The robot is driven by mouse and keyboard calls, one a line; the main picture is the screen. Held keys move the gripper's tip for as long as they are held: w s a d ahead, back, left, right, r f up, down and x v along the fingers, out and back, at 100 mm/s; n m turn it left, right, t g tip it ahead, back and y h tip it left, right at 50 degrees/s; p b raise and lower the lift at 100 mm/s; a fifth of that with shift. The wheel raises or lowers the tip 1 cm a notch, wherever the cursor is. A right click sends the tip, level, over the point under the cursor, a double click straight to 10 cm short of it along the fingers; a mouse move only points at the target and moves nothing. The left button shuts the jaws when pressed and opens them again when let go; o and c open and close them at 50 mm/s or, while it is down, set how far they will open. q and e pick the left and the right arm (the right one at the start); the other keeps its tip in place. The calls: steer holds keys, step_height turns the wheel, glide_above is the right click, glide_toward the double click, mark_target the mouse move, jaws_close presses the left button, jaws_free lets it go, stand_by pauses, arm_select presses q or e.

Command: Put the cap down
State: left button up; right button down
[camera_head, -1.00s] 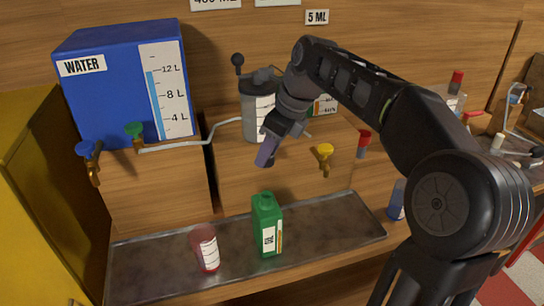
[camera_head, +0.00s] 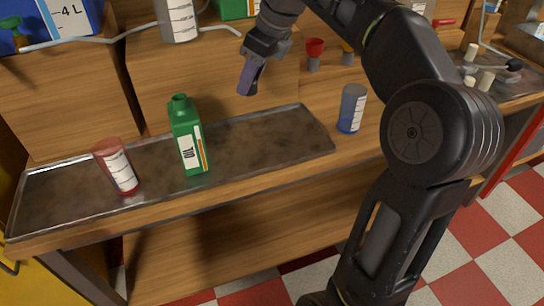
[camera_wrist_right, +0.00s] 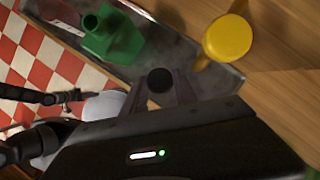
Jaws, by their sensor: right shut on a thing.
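The black cap (camera_wrist_right: 160,80) is held between the fingertips of my right gripper (camera_wrist_right: 163,90) in the right wrist view. In the head view my right gripper (camera_head: 251,78) points down above the back right part of the metal tray (camera_head: 270,133), apart from it. A green oil bottle (camera_head: 187,140) stands upright on the tray with its neck bare, left of the gripper. The bottle also shows in the wrist view (camera_wrist_right: 112,38). Dark arm parts show at the left of the wrist view, but my left gripper's jaws are not clear there.
A red funnel (camera_head: 315,50) is behind. The tray's right part is clear.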

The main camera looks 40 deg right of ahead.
mark_target(249, 93)
steer(key=shift+a+r, duration=0.1)
steer(key=shift+a, duration=0.1)
steer(key=shift+w+a, duration=0.1)
steer(key=shift+a, duration=0.15)
steer(key=shift+d+f, duration=0.15)
steer(key=shift+f, duration=0.25)
step_height(249, 93, down, 3)
steer(key=b, duration=0.3)
steer(key=shift+f, duration=0.1)
step_height(249, 93, down, 9)
steer(key=shift+f+b, duration=0.1)
steer(key=shift+b, duration=0.95)
steer(key=shift+f, duration=0.2)
steer(key=shift+f+b, duration=0.6)
steer(key=shift+f, duration=1.65)
steer(key=shift+f, duration=0.15)
